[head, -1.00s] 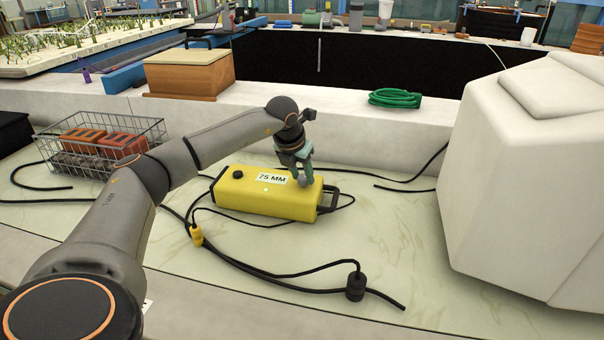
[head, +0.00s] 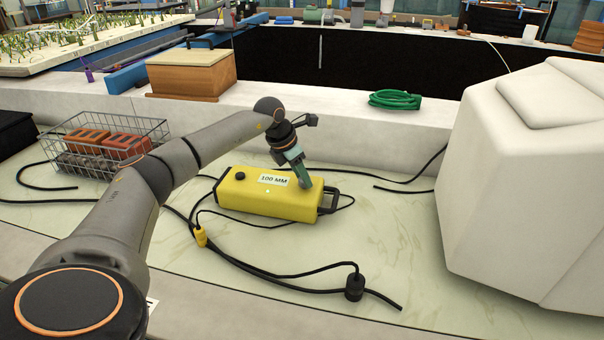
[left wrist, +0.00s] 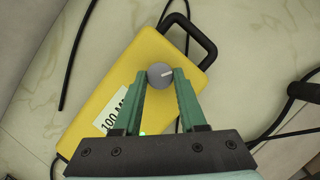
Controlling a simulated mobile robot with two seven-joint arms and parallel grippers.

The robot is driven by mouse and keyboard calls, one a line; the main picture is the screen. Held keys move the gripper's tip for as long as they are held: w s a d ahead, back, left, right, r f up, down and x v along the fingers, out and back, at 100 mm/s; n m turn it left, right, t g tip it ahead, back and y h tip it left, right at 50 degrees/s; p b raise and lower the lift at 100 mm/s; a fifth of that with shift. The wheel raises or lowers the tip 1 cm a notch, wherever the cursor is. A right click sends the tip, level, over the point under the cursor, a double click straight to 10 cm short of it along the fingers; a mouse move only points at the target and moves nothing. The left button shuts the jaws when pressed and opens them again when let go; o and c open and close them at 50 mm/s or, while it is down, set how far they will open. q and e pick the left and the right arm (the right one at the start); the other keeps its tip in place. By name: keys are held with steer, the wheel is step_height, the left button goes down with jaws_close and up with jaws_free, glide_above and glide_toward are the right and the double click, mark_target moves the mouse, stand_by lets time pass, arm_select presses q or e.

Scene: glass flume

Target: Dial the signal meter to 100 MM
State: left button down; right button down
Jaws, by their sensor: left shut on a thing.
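The yellow signal meter (head: 250,203) lies on the pale bench top, and its white display (head: 274,180) reads 100 MM. A black knob (head: 240,176) is at its left end and a dark handle (head: 329,200) at its right end. My left gripper (head: 304,184) reaches down onto the meter's right part. In the left wrist view its green fingers (left wrist: 160,82) are shut on a round grey dial (left wrist: 160,74) with a pale pointer line. The display (left wrist: 116,112) also shows there, partly hidden by a finger. My right gripper is not in view.
Black cables with a yellow connector (head: 200,236) and a black plug (head: 355,287) lie in front of the meter. A wire basket (head: 153,130) of orange blocks stands at left. A large white block (head: 500,190) stands at right. A green hose coil (head: 395,99) lies on the ledge behind.

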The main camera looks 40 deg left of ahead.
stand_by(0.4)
arm_select(q)
steer(key=shift+c, duration=2.3)
jaws_free()
steer(key=shift+r, duration=0.1)
steer(key=v, duration=1.2)
steer(key=shift+s+p, duration=0.15)
steer(key=shift+p, duration=0.25)
steer(key=shift+r, duration=0.15)
